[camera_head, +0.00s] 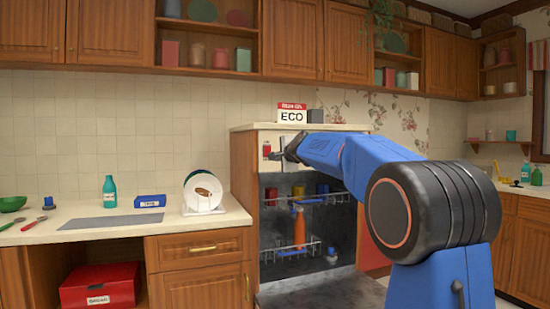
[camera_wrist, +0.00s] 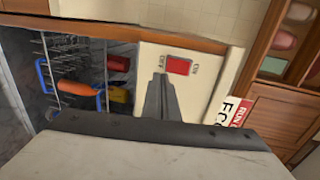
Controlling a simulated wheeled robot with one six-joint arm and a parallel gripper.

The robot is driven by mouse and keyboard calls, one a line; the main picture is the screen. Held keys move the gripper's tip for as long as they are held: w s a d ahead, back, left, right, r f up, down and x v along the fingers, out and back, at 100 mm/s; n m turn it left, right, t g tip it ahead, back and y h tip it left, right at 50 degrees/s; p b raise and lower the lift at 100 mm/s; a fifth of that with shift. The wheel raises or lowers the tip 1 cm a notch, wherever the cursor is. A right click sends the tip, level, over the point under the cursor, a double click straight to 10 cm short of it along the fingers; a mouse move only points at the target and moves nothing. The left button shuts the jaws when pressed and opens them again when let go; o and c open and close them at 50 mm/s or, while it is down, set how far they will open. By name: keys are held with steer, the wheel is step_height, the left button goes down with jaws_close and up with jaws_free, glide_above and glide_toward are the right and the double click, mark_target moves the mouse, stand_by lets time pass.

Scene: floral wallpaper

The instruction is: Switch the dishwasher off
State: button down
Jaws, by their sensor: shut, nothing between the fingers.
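The dishwasher (camera_head: 345,235) stands open, with its racks showing and its door folded down. On the left of its pale front panel is a small red switch (camera_head: 266,149). In the wrist view the red switch (camera_wrist: 179,66) sits between the printed words OFF, on its left, and ON, on its right. I cannot tell which way it is tipped. My gripper (camera_head: 277,154) is shut and empty in front of the panel, close to the switch. In the wrist view my fingertips (camera_wrist: 160,76) lie just below and left of it; contact cannot be told.
An ECO sign (camera_head: 292,113) and a grey box (camera_head: 316,116) stand on top of the dishwasher. The racks hold cups and an orange item (camera_head: 299,228).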

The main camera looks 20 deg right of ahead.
steer(key=s+f, duration=0.1)
steer(key=s, duration=0.6)
steer(key=shift+f, duration=0.1)
steer(key=s+a+f+n+g+y, duration=0.1)
steer(key=s+a+f+n+g, duration=0.2)
steer(key=s+f, duration=0.45)
steer(key=s+a+f+n+g, duration=0.1)
steer(key=s+a+f+n, duration=0.3)
steer(key=s, duration=0.6)
steer(key=s+a+f+n+g+y, duration=0.1)
steer(key=s+a+f+n, duration=0.25)
steer(key=s+f, duration=0.35)
steer(key=s+f+n+g+h, duration=0.1)
steer(key=s+f+n+g, duration=0.2)
steer(key=s+f, duration=0.8)
steer(key=s+d+f+n+g+h, duration=0.1)
steer(key=s+f+n+g, duration=0.2)
steer(key=s+f, duration=0.7)
steer(key=s+n, duration=0.1)
steer(key=s, duration=0.8)
steer(key=shift+d+f, duration=0.2)
steer(key=shift+f, duration=0.15)
steer(key=c, duration=2.5)
jaws_free()
steer(key=shift+n, duration=0.25)
